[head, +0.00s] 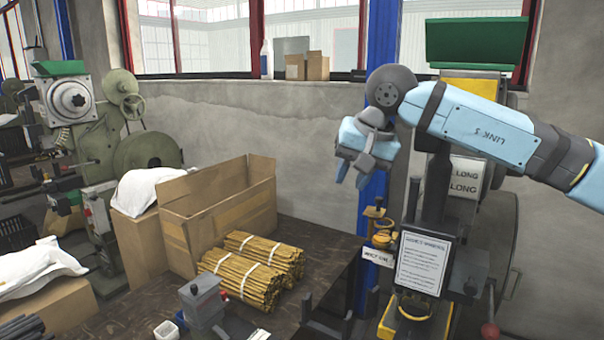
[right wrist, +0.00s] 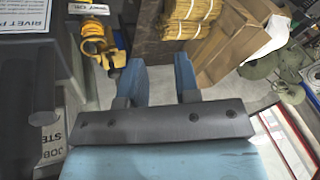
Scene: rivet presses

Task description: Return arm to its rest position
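My right arm reaches in from the right side of the head view, raised in front of the wall and the blue post. Its right gripper (head: 352,178) points downward, above and to the left of the rivet press (head: 435,210) and clear of it. The right wrist view shows the two blue fingers of this gripper (right wrist: 160,75) standing apart with nothing between them. My left arm and gripper are not in the head view.
Bundled yellowish rods (head: 245,280) and an open cardboard box (head: 225,210) lie on the dark table (head: 315,240). A printed sign (head: 422,263) and a yellow-black fixture (head: 412,307) sit at the press. Green machinery (head: 110,150) stands at left. Air around the gripper is free.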

